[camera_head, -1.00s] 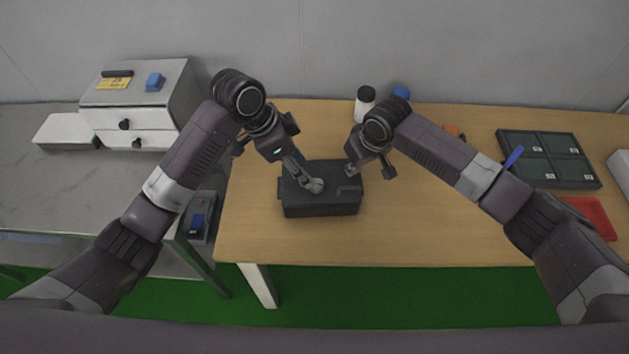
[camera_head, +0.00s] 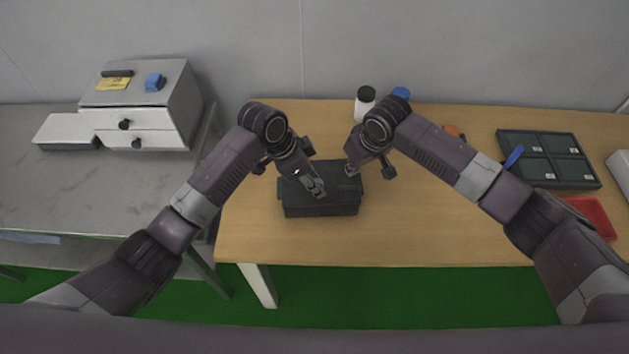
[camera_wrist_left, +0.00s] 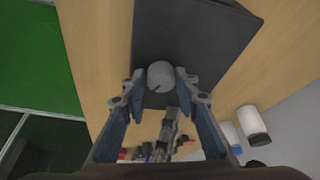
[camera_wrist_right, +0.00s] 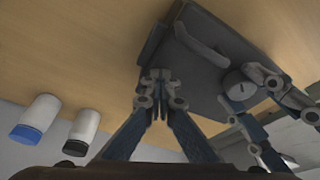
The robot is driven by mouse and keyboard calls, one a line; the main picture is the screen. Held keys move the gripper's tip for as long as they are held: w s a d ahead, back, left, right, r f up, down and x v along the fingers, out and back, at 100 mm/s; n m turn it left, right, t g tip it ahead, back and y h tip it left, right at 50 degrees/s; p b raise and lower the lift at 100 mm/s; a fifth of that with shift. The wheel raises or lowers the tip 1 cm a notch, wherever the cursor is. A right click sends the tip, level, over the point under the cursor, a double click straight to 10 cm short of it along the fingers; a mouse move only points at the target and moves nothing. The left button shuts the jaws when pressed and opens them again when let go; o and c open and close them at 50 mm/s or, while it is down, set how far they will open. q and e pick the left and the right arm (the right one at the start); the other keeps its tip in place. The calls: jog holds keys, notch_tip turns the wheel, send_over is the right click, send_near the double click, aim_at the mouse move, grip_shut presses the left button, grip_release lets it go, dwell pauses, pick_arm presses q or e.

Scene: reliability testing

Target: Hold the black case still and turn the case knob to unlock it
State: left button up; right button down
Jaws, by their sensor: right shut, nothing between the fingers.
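The black case (camera_head: 320,207) lies on the wooden table, below both grippers. Its round grey knob (camera_wrist_left: 160,74) sits between the spread fingers of my left gripper (camera_wrist_left: 160,92), with small gaps at its sides. The right wrist view also shows the knob (camera_wrist_right: 238,85) with the left fingers beside it. My left gripper is open over the case top. My right gripper (camera_wrist_right: 160,78) is shut and empty at the case's edge, near the raised handle (camera_wrist_right: 200,45). I cannot tell whether its tips touch the case. In the head view the left gripper hides the knob.
A white bottle (camera_head: 365,103) and a blue-capped bottle (camera_head: 401,93) stand behind the right gripper. A dark green compartment tray (camera_head: 548,158) and a red tray (camera_head: 592,215) are at the right. A drawer cabinet (camera_head: 140,105) stands on the left bench. The table front is clear.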

pick_arm(q)
jog(key=c, duration=0.6)
pick_arm(e)
jog(key=shift+s+d+f, duration=0.1)
jog(key=shift+f, duration=0.15)
pick_arm(q)
jog(key=shift+c, duration=0.2)
jog(key=n, duration=0.1)
jog(key=n+t, duration=0.1)
jog(key=n, duration=0.1)
jog(key=shift+s+d+y, duration=0.2)
jog(key=shift+y, duration=0.2)
jog(key=shift+n+t+y, duration=0.3)
jog(key=shift+n, duration=1.1)
jog(key=o, duration=1.2)
jog(key=shift+c, duration=0.2)
jog(key=shift+a, duration=0.1)
